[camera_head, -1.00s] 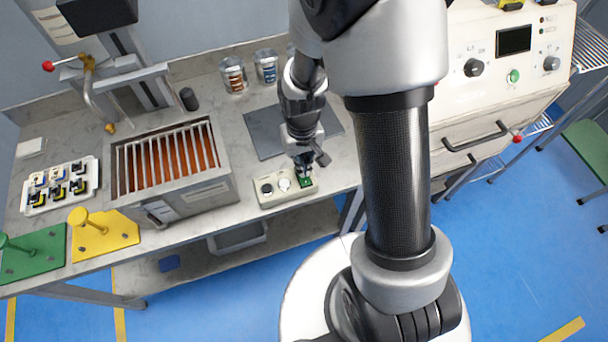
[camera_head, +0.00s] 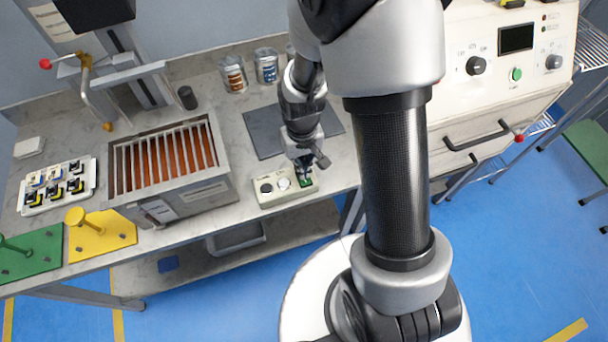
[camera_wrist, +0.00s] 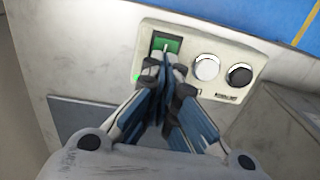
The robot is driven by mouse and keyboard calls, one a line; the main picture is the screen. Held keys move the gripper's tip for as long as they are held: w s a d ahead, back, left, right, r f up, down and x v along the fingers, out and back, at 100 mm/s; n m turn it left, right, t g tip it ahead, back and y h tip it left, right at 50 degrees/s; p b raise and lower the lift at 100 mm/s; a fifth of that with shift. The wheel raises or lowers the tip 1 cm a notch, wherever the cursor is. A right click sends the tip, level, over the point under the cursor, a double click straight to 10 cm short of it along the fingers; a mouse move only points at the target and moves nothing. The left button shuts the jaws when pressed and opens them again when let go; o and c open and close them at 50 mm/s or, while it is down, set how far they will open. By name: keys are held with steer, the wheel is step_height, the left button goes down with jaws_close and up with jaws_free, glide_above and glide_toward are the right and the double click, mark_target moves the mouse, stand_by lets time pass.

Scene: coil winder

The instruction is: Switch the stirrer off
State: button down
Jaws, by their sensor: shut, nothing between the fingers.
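The stirrer's control box (camera_head: 267,200) is a small cream panel at the front edge of the bench. It carries a green rocker switch (camera_head: 306,180), a white knob (camera_head: 283,184) and a black knob (camera_head: 266,188). In the wrist view the green switch (camera_wrist: 160,44) is at the box's end, with a small green light (camera_wrist: 136,77) near it. My gripper (camera_wrist: 166,62) is shut and empty, its fingertips over the switch's lower part. Contact cannot be told. My gripper (camera_head: 304,170) partly hides the switch in the head view.
A tank with red-brown liquid under a slatted cover (camera_head: 217,133) stands left of the box. A dark mat (camera_head: 262,133) lies behind the box, with two jars (camera_head: 233,75) further back. A white machine (camera_head: 480,105) stands at the right.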

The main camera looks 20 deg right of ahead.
steer(key=shift+f, duration=0.3)
steer(key=shift+r, duration=0.1)
steer(key=shift+r+p, duration=2.75)
steer(key=shift+r, duration=0.7)
step_height(320, 180, up, 10)
steer(key=s+t, duration=0.1)
steer(key=s+r+t, duration=0.3)
steer(key=s+r, duration=1.1)
steer(key=r, duration=0.1)
steer(key=shift+r+t, duration=0.3)
